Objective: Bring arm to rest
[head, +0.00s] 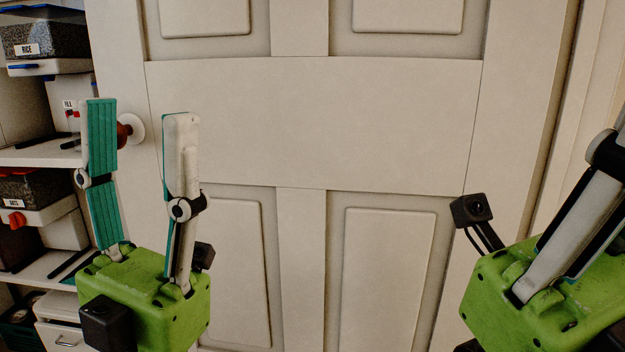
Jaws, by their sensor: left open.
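My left gripper (140,115) is at the left of the head view, pointing up. Its two teal-padded fingers stand apart with nothing between them. It appears in front of the door's left side, and its fingers flank the round door knob (124,132) in the picture; I cannot tell how close they are to it. My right gripper (600,190) is at the right edge. Its green body and one finger show; the rest is cut off by the frame, so its opening cannot be judged.
A closed white panelled door (310,125) fills the middle. At the left are shelves (45,157) with labelled containers, one a rice bin (45,40), and a small white drawer unit (60,335) below. The door frame (565,120) runs along the right.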

